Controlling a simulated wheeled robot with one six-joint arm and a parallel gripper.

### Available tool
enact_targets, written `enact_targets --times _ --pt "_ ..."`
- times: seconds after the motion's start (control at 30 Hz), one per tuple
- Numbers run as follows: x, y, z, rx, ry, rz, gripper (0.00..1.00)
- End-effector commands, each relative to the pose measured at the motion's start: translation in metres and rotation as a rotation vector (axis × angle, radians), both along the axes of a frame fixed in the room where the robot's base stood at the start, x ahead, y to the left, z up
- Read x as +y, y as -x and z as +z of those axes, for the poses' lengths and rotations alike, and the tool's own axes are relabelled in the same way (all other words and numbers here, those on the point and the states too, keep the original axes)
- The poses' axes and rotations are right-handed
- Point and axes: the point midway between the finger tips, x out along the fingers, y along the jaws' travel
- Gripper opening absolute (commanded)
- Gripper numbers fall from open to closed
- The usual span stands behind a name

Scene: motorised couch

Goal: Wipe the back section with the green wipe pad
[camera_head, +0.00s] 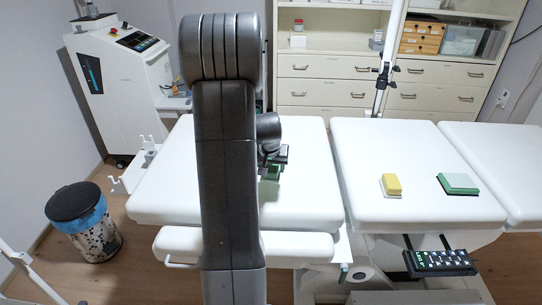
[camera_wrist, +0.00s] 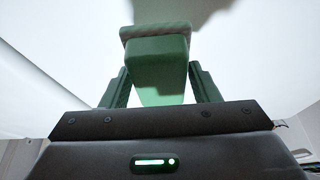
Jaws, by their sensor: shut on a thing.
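My gripper (camera_head: 273,158) is over the white left couch section (camera_head: 170,190), mostly hidden behind my dark arm in the head view. In the wrist view my gripper (camera_wrist: 160,88) is shut on a green wipe pad (camera_wrist: 157,50), with a finger on each side of it. The held pad also shows as a small green patch in the head view (camera_head: 271,174), low at the section's surface. I cannot tell whether it touches the white padding. The pictures carry no label for the back section.
A yellow block (camera_head: 391,184) and another green block (camera_head: 458,183) lie on the middle couch section (camera_head: 375,150). A keypad (camera_head: 440,262) hangs at its front edge. A bin (camera_head: 84,222) and a white machine (camera_head: 122,80) stand left; drawers (camera_head: 325,66) are behind.

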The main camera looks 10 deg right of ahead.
Motion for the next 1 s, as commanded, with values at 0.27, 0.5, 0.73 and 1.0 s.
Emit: enact_targets --times 0.27,0.5,0.73,1.0 --pt "0.001 0.001 0.026 -0.001 0.000 0.001 0.34" --pt "0.001 0.001 0.027 -0.001 0.000 0.002 0.34" --pt "0.001 0.001 0.027 -0.001 0.000 0.002 0.34" --pt "0.006 0.000 0.024 0.000 0.000 0.014 0.34"
